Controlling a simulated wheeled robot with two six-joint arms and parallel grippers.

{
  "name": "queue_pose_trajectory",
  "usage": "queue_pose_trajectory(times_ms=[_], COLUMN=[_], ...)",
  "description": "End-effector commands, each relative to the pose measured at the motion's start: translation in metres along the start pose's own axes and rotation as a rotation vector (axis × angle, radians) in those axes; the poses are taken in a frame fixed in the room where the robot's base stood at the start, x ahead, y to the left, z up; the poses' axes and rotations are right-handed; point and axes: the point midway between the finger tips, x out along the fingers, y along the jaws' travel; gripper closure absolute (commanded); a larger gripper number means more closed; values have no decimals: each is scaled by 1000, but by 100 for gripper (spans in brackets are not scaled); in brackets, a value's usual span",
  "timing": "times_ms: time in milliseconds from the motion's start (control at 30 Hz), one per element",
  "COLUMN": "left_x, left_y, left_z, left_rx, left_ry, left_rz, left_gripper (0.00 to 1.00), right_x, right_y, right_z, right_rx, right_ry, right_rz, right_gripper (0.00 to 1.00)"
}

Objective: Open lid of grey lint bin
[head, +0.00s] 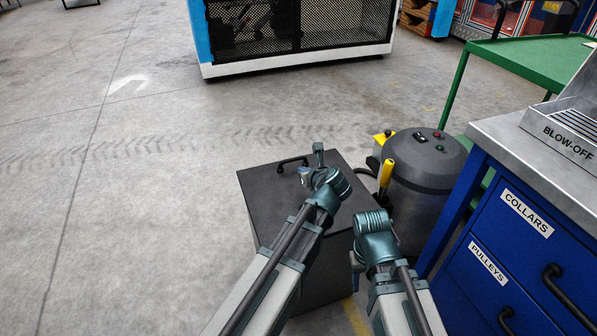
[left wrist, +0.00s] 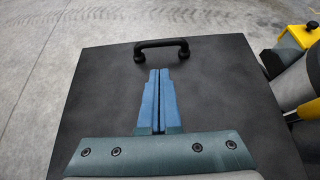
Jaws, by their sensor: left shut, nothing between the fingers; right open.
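The grey lint bin (head: 272,222) is a dark box standing on the floor in the middle of the head view. Its flat lid (head: 265,186) is down and carries a black bar handle (head: 292,163) near the far edge. The lid (left wrist: 100,105) fills most of the left wrist view, with the handle (left wrist: 161,47) near its top. My left gripper (head: 303,174) is over the lid, shut and empty; its blue fingertips (left wrist: 159,72) point toward the handle, just short of it in the picture. My right gripper (head: 355,260) is open beside the bin's right side, its fingers mostly hidden.
A round grey machine (head: 424,165) with yellow parts stands close to the bin's right. A blue drawer cabinet (head: 490,255) fills the lower right, with a green table (head: 540,60) behind. A mesh-fronted machine (head: 300,30) stands at the back. The floor at left is clear.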

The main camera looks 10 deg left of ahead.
Motion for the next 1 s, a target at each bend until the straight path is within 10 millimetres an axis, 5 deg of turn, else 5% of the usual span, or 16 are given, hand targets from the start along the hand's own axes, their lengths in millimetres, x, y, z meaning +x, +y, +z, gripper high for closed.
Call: queue_pose_trajectory(times_ms=[500, 1000], left_x=[83, 92], left_y=[-1, 0], left_z=[-2, 0], left_rx=[-2, -2], left_ry=[1, 1], left_rz=[2, 0], left_gripper=[100, 100], right_x=[44, 47], right_y=[-4, -5], right_z=[-2, -3], right_rx=[9, 11], right_ry=[0, 0], right_rz=[0, 0], right_gripper=[50, 50])
